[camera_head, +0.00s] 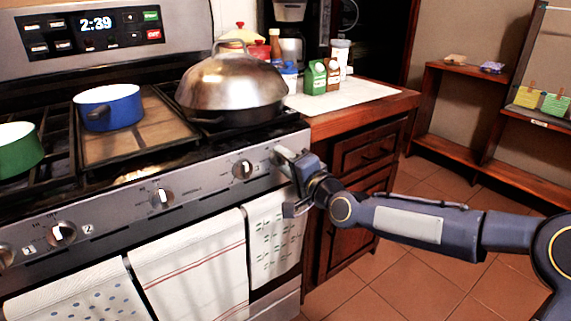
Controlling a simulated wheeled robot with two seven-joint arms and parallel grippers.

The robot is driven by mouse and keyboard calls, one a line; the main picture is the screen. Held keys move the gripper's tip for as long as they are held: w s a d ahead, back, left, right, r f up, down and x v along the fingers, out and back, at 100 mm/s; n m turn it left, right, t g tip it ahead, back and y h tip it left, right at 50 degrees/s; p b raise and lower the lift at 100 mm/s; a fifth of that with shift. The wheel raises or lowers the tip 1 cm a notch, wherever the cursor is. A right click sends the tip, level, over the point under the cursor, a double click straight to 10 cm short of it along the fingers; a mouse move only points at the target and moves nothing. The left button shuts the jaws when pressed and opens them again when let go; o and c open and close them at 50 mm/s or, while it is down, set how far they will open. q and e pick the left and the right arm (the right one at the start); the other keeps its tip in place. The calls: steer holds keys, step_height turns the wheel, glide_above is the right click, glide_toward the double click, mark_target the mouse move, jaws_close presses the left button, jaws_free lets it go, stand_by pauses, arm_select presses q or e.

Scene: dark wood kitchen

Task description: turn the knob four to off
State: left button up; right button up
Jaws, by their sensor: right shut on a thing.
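The stove's steel front panel (205,184) carries a row of knobs. My right gripper (287,163) is at the panel's right end, its arm coming in from the right. It is shut on the rightmost knob, which I take as knob four; the gripper hides most of it, so its pointer angle and label cannot be read. The neighbouring knob (242,169), the middle knob (162,198) and the knob marked 2 (63,233) stand clear to the left. My left gripper is not in view.
A domed metal lid (230,80) covers a pan on the right rear burners. A blue pot (109,107) and a green pot (18,150) stand further left. Towels (190,262) hang below the panel. A wooden counter (365,112) with bottles adjoins the stove. Floor (420,285) is open at right.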

steer(key=shift+f, duration=0.1)
steer(key=o, duration=1)
steer(key=shift+c, duration=0.2)
steer(key=v, duration=0.7)
steer(key=shift+s+d+p, duration=0.25)
steer(key=shift+s+p, duration=0.05)
steer(key=shift+p, duration=0.15)
